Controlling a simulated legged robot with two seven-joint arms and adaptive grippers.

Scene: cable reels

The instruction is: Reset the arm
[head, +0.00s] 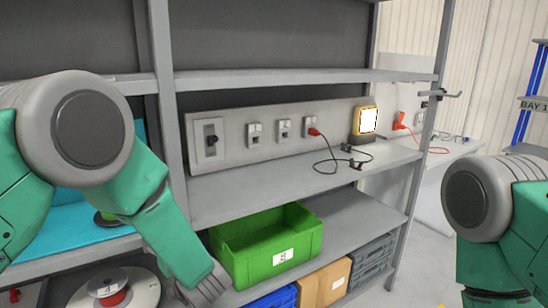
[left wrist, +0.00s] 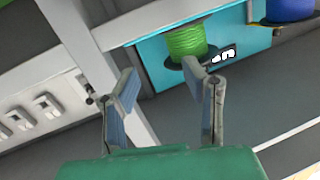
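My left arm (head: 160,215) comes in from the left in the head view and reaches down in front of the shelf, its lower end near the green crate (head: 265,245). In the left wrist view my left gripper (left wrist: 158,72) is open, with its two fingers well apart and nothing held between them. Beyond the fingers a reel of green cable (left wrist: 187,40) stands on a cyan mat (left wrist: 232,25). My right arm (head: 490,225) is at the right edge of the head view, bent downward. My right gripper is out of view.
A metal shelf post (head: 168,100) stands close to my left arm. A panel with sockets (head: 255,132) and a yellow-framed device (head: 365,120) are on the middle shelf. A red reel (head: 112,295) is at lower left. Open floor (head: 405,270) lies between the shelf and my right arm.

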